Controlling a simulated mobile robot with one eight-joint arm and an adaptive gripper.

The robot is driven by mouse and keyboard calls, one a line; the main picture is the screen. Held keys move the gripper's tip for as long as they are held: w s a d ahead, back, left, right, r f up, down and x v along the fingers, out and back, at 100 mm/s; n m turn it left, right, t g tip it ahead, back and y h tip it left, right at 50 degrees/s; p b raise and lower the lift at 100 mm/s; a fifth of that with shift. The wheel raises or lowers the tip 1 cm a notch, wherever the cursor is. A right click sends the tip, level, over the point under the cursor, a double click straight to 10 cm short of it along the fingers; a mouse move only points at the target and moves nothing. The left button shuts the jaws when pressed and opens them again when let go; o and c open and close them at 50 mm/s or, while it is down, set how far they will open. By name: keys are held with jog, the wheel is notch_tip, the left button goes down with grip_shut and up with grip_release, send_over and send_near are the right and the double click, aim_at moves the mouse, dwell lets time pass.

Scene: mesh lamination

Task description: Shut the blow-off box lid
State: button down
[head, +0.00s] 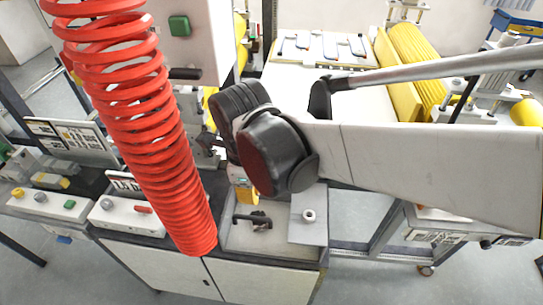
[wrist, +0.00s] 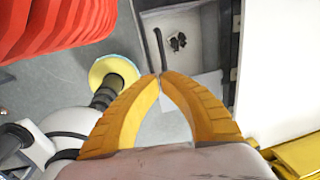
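A shallow grey box (head: 238,240), which I take for the blow-off box, stands on the white cabinet's top in the head view. A black bar handle (head: 252,217) and a dark clump lie within its outline. The box also shows at the top of the wrist view (wrist: 205,20), with the handle (wrist: 158,45) and clump (wrist: 178,41). I cannot clearly make out the lid. My gripper (wrist: 160,76) has its yellow fingertips together, with nothing visible between them. In the head view my arm mostly hides the gripper (head: 247,192).
A red coiled hose (head: 150,130) hangs close to my arm on the left. A pale plate (head: 308,232) with a small ring (head: 308,215) lies right of the box. Control boxes (head: 60,203) stand left; yellow rollers (head: 415,60) are behind.

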jog(key=b, duration=0.4)
send_over(255, 229)
notch_tip(255, 229, down, 13)
jog(key=shift+f, duration=0.1)
jog(key=shift+s+f+b, duration=0.25)
jog(key=shift+f+b, duration=0.55)
jog(key=shift+f, duration=0.2)
jog(key=shift+r, duration=0.2)
